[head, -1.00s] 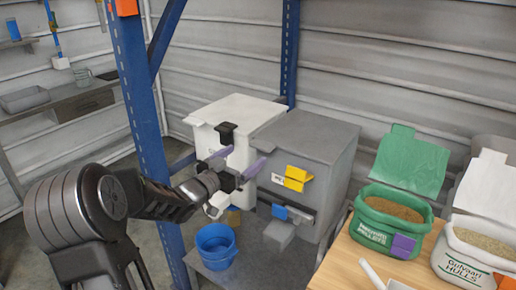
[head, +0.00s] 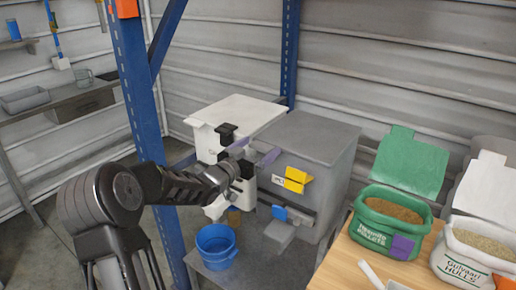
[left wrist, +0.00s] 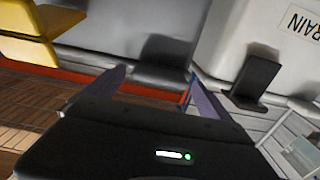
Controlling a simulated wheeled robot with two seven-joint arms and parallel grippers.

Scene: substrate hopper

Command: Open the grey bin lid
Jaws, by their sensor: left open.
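The grey bin (head: 306,165) stands on a stand beside the white bin, and its flat grey lid (head: 308,135) lies shut on top. A yellow tab (head: 295,178) sticks out from the bin's front; it also shows at the upper left of the left wrist view (left wrist: 28,28). My left gripper (head: 252,152) is open and empty at the front left of the grey bin, a little below lid height. In the left wrist view its two purple fingers (left wrist: 150,92) are spread with nothing between them. My right gripper is not in view.
A white bin (head: 238,112) with a black latch stands left of the grey one. A blue bucket (head: 216,246) sits below. A green pellet bag (head: 391,222) and a white hull bag (head: 476,252) stand on the wooden table at right. A blue post (head: 140,100) rises near my left arm.

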